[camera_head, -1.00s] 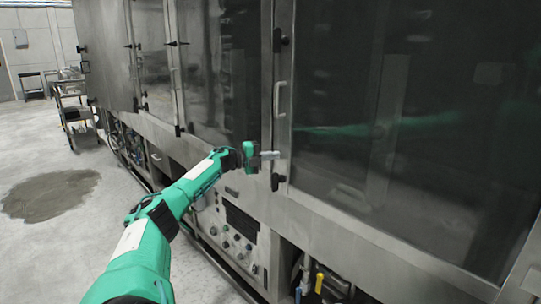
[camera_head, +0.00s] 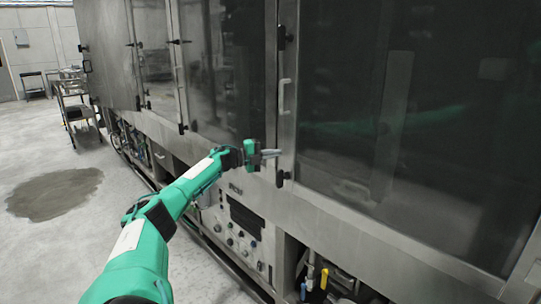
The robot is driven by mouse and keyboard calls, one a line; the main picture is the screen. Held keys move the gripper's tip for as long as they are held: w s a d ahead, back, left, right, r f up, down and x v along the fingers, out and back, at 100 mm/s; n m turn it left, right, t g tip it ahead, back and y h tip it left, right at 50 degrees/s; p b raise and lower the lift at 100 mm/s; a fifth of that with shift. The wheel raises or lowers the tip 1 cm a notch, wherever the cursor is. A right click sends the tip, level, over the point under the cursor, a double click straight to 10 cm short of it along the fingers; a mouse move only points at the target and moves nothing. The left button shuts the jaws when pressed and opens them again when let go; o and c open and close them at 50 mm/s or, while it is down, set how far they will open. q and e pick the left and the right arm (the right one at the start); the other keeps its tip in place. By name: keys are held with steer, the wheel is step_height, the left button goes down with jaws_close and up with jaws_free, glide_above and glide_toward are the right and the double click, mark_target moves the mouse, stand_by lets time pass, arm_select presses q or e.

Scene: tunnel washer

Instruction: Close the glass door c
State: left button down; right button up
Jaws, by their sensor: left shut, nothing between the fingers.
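A large glass door (camera_head: 410,130) in a steel frame fills the right of the washer front. It has a vertical handle (camera_head: 285,96) near its left edge, and it looks level with the frame. More glass doors stand to its left, one (camera_head: 222,65) beside it and one farther away. I cannot tell from marks which is door c. My left gripper (camera_head: 272,154) is shut and empty, at the lower left corner of the large door, below the handle. Whether its fingertips touch the door frame is unclear. My right gripper is not in view.
A black latch (camera_head: 281,178) sits just beside my left fingertips, and another (camera_head: 282,38) is higher up. A control panel (camera_head: 240,230) and pipes lie below the doors. A cart (camera_head: 78,108) stands at the far left; the floor around a dark patch (camera_head: 52,193) is clear.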

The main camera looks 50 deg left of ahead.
arm_select(q)
steer(key=w+a+b+v, duration=0.1)
steer(key=a+b+v, duration=0.1)
steer(key=v, duration=0.9)
steer(key=shift+s+a+f+b, duration=0.15)
steer(key=shift+s+a+b, duration=0.1)
steer(key=shift+a+b, duration=0.2)
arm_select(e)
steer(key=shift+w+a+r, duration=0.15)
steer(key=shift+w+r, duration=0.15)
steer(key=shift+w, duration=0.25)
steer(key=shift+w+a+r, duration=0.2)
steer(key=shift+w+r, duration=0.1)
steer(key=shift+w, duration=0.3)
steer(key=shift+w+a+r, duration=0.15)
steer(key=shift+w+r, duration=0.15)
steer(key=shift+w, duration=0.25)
